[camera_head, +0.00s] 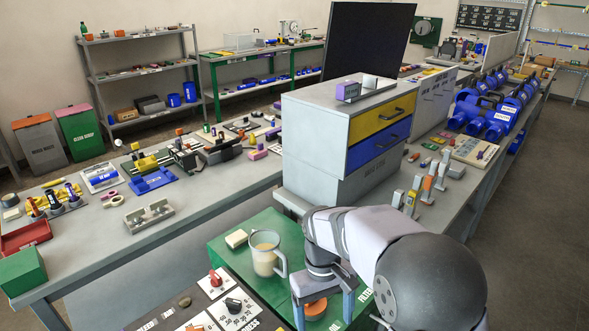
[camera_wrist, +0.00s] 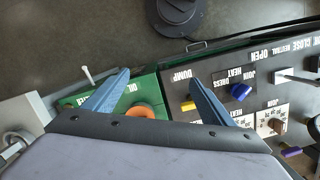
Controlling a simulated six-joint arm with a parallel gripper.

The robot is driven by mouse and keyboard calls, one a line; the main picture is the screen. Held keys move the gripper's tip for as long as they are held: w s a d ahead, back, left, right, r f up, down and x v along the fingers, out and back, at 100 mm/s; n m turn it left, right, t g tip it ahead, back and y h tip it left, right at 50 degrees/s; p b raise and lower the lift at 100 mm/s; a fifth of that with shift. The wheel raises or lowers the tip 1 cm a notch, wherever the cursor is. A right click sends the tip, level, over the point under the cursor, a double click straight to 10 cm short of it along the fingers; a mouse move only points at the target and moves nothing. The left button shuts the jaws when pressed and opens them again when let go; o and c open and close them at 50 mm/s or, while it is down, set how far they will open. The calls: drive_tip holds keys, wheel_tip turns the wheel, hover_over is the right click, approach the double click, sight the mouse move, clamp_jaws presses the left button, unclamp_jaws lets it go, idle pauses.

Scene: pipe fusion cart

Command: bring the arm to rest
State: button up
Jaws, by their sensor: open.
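My gripper (camera_head: 324,303) hangs at the lower middle of the head view, above the right part of a green panel (camera_head: 225,245). In the wrist view my gripper (camera_wrist: 160,92) shows two blue fingers spread wide apart, with nothing between their tips. An orange round cap (camera_head: 316,309) lies on the green panel below the fingers, and it also shows in the wrist view (camera_wrist: 140,111). My arm reaches in from the lower right of the head view.
A jug (camera_head: 265,254) of pale liquid and a cream block (camera_head: 236,238) stand left of my gripper. A dark control panel (camera_head: 207,309) with knobs lies at the front. A grey drawer cabinet (camera_head: 320,135) rises behind. Grey floor (camera_head: 530,240) is clear at right.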

drive_tip(key=s+d+f+m+t, duration=0.1)
drive_tip(key=s+d+m, duration=0.1)
drive_tip(key=s+d, duration=0.2)
drive_tip(key=s+d+f+m+y, duration=0.1)
drive_tip(key=s+d, duration=0.3)
drive_tip(key=s, duration=0.5)
drive_tip(key=shift+f+m+t, duration=0.2)
drive_tip(key=shift+m+t, duration=0.2)
drive_tip(key=shift+m, duration=0.2)
idle(1.1)
